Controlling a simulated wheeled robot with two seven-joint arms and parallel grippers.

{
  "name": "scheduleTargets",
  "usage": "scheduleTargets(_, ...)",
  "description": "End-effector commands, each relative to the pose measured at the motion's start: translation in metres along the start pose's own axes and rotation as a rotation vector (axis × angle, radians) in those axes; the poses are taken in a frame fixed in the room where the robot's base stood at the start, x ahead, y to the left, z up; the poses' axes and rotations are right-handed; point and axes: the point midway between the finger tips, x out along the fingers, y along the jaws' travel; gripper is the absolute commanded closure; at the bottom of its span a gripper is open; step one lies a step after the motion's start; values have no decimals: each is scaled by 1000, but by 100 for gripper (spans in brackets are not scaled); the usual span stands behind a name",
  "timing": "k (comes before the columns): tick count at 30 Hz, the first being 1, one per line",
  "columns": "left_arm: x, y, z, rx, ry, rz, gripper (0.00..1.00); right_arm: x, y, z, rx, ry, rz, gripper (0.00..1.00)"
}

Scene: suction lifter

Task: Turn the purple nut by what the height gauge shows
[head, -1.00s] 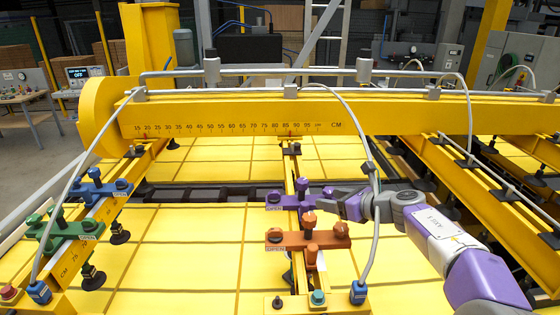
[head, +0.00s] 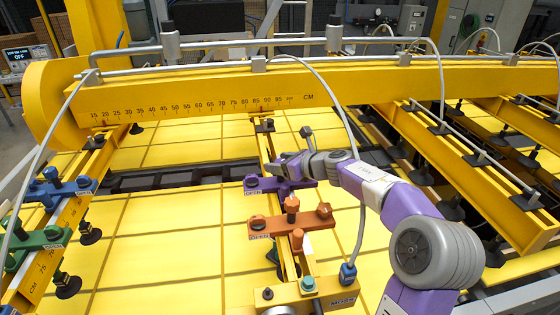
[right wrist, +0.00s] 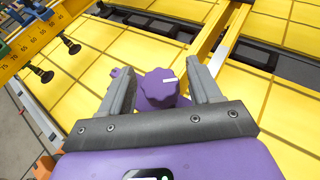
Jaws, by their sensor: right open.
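In the head view the right gripper (head: 284,166) is over the purple clamp (head: 262,186) on the middle yellow arm, and largely hides the nut. My left gripper is not in view. I cannot make out a height gauge reading; a display at the far left (head: 18,54) reads OFF.
An orange clamp (head: 270,228) stands just in front of the purple one. Blue (head: 62,188) and green (head: 42,240) clamps sit on the left arm. A grey hose (head: 356,215) runs down close to my right arm. The yellow beam (head: 200,102) with a centimetre scale lies behind.

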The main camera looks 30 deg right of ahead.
Motion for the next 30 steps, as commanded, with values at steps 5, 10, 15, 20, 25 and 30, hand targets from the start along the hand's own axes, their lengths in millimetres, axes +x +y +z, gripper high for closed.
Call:
scheduleTargets(5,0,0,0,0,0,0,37,1,0,0,-1,0,-1,37)
scheduleTargets(10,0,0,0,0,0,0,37,1,0,0,0,0,0,52)
scheduleTargets(15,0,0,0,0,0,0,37,0,0,0,0,0,0,78)
scheduleTargets(20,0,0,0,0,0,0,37,0,0,0,1,0,-2,88)
scheduleTargets(25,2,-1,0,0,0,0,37,1,1,0,12,0,-29,88)
scheduleTargets(30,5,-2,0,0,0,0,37,1,2,0,42,0,-102,88)
